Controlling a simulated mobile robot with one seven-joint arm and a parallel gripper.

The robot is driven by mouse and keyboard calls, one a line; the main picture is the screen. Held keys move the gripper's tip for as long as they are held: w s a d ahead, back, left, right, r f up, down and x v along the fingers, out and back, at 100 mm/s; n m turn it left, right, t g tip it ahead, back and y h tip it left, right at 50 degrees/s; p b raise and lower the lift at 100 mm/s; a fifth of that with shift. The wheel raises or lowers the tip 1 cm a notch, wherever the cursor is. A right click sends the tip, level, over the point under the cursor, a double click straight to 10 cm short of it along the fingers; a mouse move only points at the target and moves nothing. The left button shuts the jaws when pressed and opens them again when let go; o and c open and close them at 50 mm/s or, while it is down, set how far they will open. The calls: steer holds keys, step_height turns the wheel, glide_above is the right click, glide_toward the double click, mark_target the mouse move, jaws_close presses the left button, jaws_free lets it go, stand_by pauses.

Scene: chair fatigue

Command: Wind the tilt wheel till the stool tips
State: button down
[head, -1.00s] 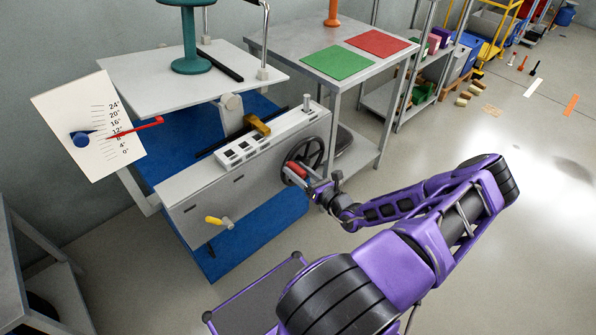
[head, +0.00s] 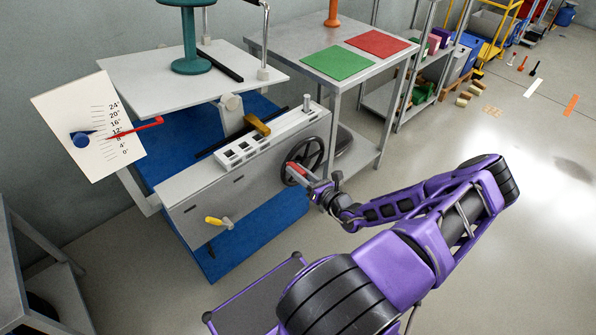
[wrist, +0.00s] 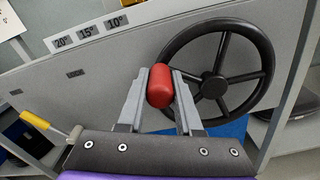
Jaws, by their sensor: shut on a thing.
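The tilt wheel (head: 318,148) is black and spoked, on the right end of the grey bench side; in the wrist view it fills the right (wrist: 266,65). Its red handle (wrist: 160,88) sits at the rim's left. My gripper (wrist: 160,74) is shut on the handle, one finger on each side; in the head view it (head: 298,171) partly hides the handle. The teal stool (head: 190,58) stands upright on a pale platform (head: 135,75), its top cut off by the picture edge. A red pointer (head: 148,125) lies between about 8° and 12° on the angle board (head: 65,110).
A yellow-handled lever (head: 214,221) sits low on the bench side; it also shows in the wrist view (wrist: 34,120). A side table with green (head: 337,62) and red (head: 377,43) mats stands behind the wheel.

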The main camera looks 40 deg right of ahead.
stand_by(0.8)
steer(key=shift+d+r+m+p, duration=0.15)
steer(key=shift+r+m+p, duration=0.15)
steer(key=shift+r+p, duration=0.15)
steer(key=shift+d+r+m+p, duration=0.3)
steer(key=shift+d+m+p, duration=0.2)
steer(key=shift+m, duration=0.4)
steer(key=c, duration=0.6)
jaws_free()
